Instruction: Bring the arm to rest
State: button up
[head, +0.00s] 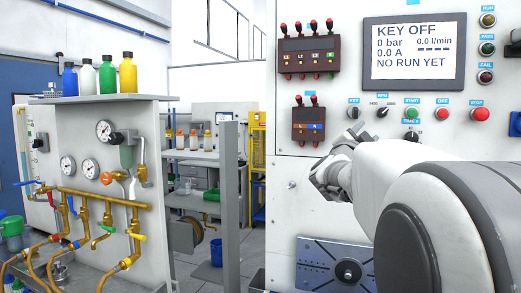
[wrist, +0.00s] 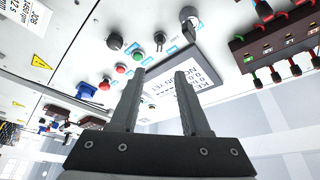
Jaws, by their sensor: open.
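My gripper (wrist: 161,74) is open, with nothing between its two dark fingers in the wrist view. In the head view my arm reaches in from the right, and my gripper (head: 355,130) is in front of the white control panel (head: 335,185), just below the KEY (head: 353,112) and RPM (head: 382,112) controls. The fingertips are small and partly merged with the arm there, so I cannot tell if they touch the panel. The display (head: 413,50) reads KEY OFF, 0 bar, 0.0 l/min, 0.0 A and NO RUN YET; it also shows in the wrist view (wrist: 200,80).
Start (head: 412,112), off (head: 443,112) and stop (head: 480,114) buttons lie right of my gripper. Dark terminal blocks (head: 306,55) with red-topped plugs stick out at upper left. A grey post (head: 229,190) and a bench with brass pipework (head: 100,200) stand to the left.

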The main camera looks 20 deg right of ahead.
jog(key=a+f+n+t+y, duration=0.1)
jog(key=a+f+n+y, duration=0.35)
jog(key=a, duration=0.35)
jog(key=s+a+f+n+t+y, duration=0.1)
jog(key=a+f+n+y, duration=0.3)
jog(key=a, duration=0.5)
jog(key=a+f+n+t+y, duration=0.2)
jog(key=a+f+n+y, duration=0.1)
jog(key=a+n+y, duration=0.4)
jog(key=s+a+f+n+g+y, duration=0.3)
jog(key=s+a+f+g, duration=0.2)
jog(key=s+a+f, duration=0.55)
jog(key=s+d+f+n+g, duration=0.1)
jog(key=s+f+g, duration=0.3)
jog(key=s+f, duration=0.5)
jog(key=s+n+h, duration=0.1)
jog(key=s, duration=0.2)
jog(key=shift+g, duration=0.4)
jog(key=shift+d, duration=0.15)
